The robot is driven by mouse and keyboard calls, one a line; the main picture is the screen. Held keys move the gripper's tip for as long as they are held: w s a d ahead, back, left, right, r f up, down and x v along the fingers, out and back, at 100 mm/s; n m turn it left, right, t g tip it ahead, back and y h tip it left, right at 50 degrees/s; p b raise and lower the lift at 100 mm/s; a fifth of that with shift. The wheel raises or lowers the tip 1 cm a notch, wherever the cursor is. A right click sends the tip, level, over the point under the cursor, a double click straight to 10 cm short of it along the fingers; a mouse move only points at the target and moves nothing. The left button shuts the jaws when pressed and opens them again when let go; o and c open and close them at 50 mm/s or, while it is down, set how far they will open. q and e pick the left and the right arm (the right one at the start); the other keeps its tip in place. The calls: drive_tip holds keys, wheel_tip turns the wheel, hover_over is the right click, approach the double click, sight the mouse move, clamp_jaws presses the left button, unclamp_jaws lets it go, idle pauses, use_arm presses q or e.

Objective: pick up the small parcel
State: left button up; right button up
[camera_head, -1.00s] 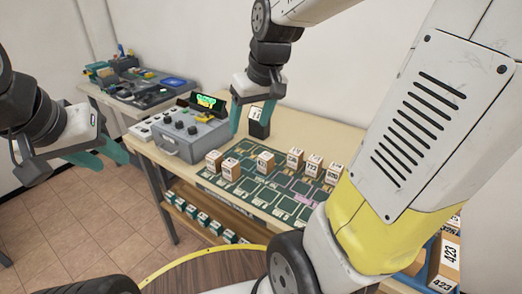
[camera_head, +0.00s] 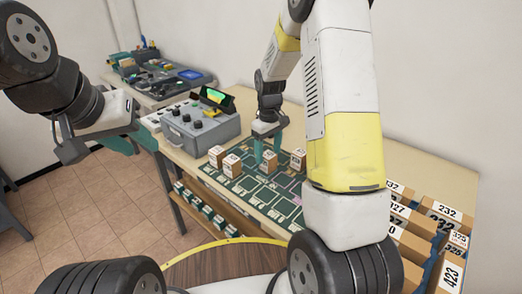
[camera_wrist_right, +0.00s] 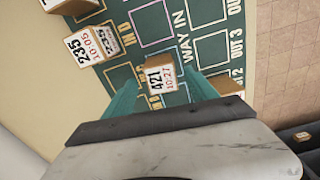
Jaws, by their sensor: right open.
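A small brown parcel labelled 421 (camera_wrist_right: 158,76) stands on the green mat in the right wrist view, between the two teal fingers of my right gripper (camera_wrist_right: 163,92). The fingers are apart, one on each side of it. In the head view my right gripper (camera_head: 268,150) reaches down over the mat, with the parcel (camera_head: 268,159) partly hidden between its fingers. I cannot tell whether they touch it. My left gripper (camera_head: 130,143) is open and empty in the air at the left, away from the mat.
Other small parcels (camera_head: 217,156) stand on the marked mat (camera_head: 284,205); one labelled 235 (camera_wrist_right: 84,46) shows in the right wrist view. A grey control box (camera_head: 200,132) stands left of the mat. Larger numbered boxes (camera_head: 410,238) sit at the right.

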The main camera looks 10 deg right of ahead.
sight(268, 162)
wheel_tip(268, 162, down, 5)
drive_tip(key=shift+s+r, duration=0.15)
drive_tip(key=shift+r, duration=0.05)
clamp_jaws()
